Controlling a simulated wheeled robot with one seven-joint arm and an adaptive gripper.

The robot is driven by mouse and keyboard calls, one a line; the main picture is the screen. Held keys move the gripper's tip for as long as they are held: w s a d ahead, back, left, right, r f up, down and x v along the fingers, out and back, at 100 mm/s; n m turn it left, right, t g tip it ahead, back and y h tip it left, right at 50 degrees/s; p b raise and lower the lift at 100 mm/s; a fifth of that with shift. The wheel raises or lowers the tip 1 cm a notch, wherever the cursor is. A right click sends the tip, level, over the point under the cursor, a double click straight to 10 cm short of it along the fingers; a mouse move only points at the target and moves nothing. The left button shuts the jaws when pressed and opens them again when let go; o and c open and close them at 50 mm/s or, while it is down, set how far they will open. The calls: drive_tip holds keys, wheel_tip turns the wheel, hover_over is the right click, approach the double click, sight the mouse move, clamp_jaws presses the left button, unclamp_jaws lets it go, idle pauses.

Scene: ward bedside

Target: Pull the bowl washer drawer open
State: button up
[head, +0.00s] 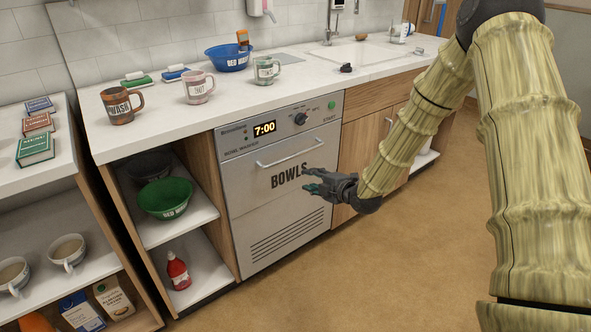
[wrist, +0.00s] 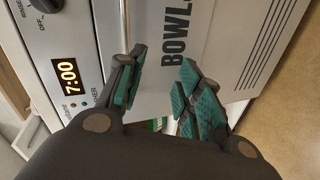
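The bowl washer (head: 283,223) is a grey front unit under the counter, with a 7:00 display and the word BOWLS on its drawer front (head: 255,195). The drawer looks shut. Its bar handle (head: 289,150) runs across the upper part of the drawer front. My gripper (head: 308,180) is open and empty, in front of the drawer near the right end of the word BOWLS, below the handle's right end. In the wrist view its green-padded fingers (wrist: 162,62) are spread before the drawer front (wrist: 225,45). I cannot make out the handle clearly between them.
Mugs (head: 198,87), a blue bowl (head: 228,57) and sponges stand on the counter (head: 180,122) above. An open shelf with a green bowl (head: 165,197) and a red bottle (head: 178,270) is left of the washer. The brown floor (head: 400,270) in front is clear.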

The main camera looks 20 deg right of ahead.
sight(297, 156)
drive_tip(key=w+d+r+n+t+b, duration=0.1)
drive_tip(key=w+d+r+n, duration=0.1)
drive_tip(key=w+r+n, duration=0.15)
drive_tip(key=shift+m+y, duration=0.4)
drive_tip(key=shift+m, duration=0.05)
drive_tip(key=x, duration=0.3)
drive_tip(key=b+x, duration=0.1)
drive_tip(key=x, duration=0.6)
drive_tip(key=shift+w+a+r, duration=0.1)
drive_tip(key=shift+a+r, duration=0.1)
drive_tip(key=shift+r, duration=0.05)
drive_tip(key=shift+c, duration=0.3)
clamp_jaws()
